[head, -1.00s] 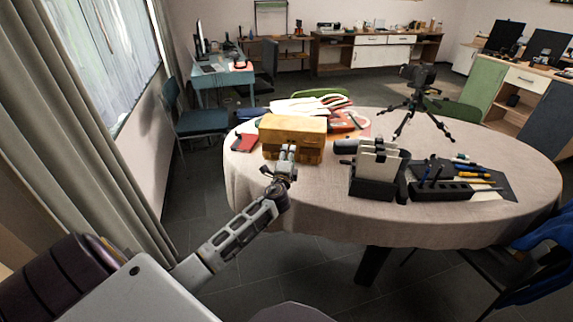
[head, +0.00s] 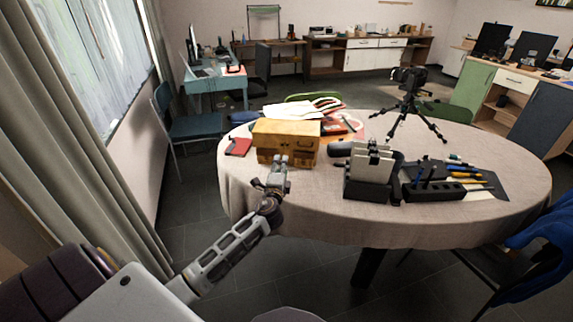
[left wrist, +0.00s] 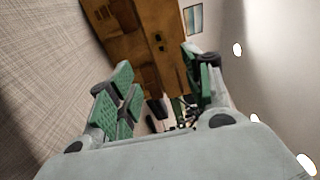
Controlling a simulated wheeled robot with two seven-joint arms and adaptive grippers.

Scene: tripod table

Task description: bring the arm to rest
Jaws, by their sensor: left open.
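My left gripper (head: 278,162) is at the near left edge of the round table, just in front of the wooden box. In the left wrist view, its green-padded fingers (left wrist: 160,95) are spread apart with nothing between them. The yellow-brown wooden box (head: 287,138) stands on the table. It also shows beyond the fingers in the left wrist view (left wrist: 140,40). My left arm reaches in from the lower left. My right gripper is not in view.
The round table (head: 300,215) has a light cloth. On it are a camera on a tripod (head: 408,105), a black holder (head: 368,185), a tool rack (head: 434,191) and a red item (head: 238,147). A blue chair (head: 190,126) and curtain (head: 75,130) are on the left.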

